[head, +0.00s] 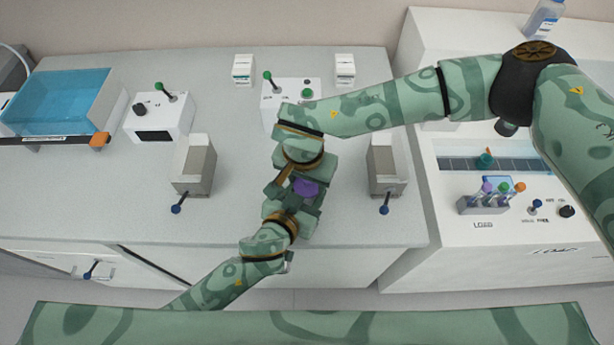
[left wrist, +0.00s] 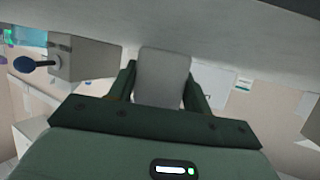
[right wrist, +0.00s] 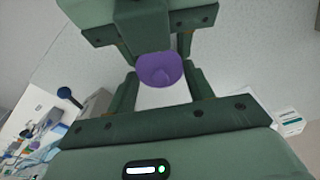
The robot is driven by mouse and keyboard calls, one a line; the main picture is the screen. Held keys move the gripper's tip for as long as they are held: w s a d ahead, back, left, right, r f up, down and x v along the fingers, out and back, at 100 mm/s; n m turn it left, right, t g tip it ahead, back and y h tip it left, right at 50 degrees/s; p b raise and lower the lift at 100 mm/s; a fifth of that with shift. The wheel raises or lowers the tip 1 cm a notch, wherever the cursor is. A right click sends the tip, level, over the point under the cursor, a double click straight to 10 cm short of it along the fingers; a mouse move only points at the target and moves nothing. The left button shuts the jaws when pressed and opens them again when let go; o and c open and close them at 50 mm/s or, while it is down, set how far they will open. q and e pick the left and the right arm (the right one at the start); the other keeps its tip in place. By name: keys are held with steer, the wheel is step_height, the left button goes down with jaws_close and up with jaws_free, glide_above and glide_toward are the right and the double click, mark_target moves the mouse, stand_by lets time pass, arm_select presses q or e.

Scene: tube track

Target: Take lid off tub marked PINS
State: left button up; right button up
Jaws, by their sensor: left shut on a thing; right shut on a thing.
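A pale tub with a round purple lid (head: 305,188) is held between my two grippers above the table. My left gripper (head: 283,208) comes from the front and is shut on the tub; the left wrist view shows the tub's pale grey side (left wrist: 162,76) between its fingers. My right gripper (head: 300,172) comes from the back, facing it, and appears shut on the lid. The right wrist view shows the lid (right wrist: 160,68) at its fingertips, with white below it. I cannot tell whether lid and tub touch. No PINS label is readable.
Grey blocks with blue levers stand left (head: 194,165) and right (head: 386,170) of my grippers. A blue bin (head: 60,100) and switch box (head: 160,117) are at the left. A machine with a tube rack (head: 490,200) is at the right. Bare table lies around.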

steer(key=shift+r, duration=0.2)
stand_by(0.4)
steer(key=shift+r, duration=0.9)
steer(key=shift+r, duration=2.05)
arm_select(q)
steer(key=o, duration=1.4)
steer(key=shift+o, duration=0.2)
